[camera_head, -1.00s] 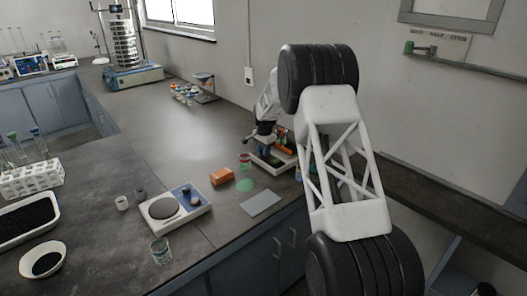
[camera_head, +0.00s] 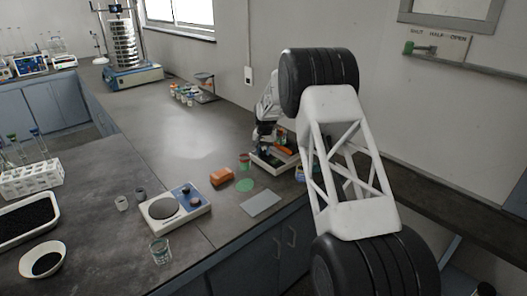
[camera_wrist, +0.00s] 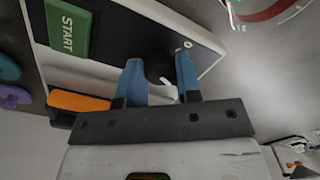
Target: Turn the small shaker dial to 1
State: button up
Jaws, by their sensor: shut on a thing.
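The small shaker (camera_head: 260,163) stands on the bench below my gripper. A white piece shows between the fingers. In the head view my gripper (camera_head: 264,146) hides part of the shaker.
An orange block (camera_head: 221,177), a green disc (camera_head: 245,185) and a grey plate (camera_head: 261,203) lie left of and before the shaker. A red-banded jar (camera_head: 244,160) stands close to its left. A white device with a round plate (camera_head: 165,208) is further left.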

aim_at(264, 151)
jog(key=n, duration=0.4)
jog(key=shift+r+n, duration=0.1)
jog(key=shift+n, duration=0.3)
jog(key=n, duration=0.4)
jog(key=o, duration=0.9)
jog(key=shift+w+d+r, duration=0.1)
jog(key=shift+d+r, duration=0.05)
jog(key=shift+r, duration=3.7)
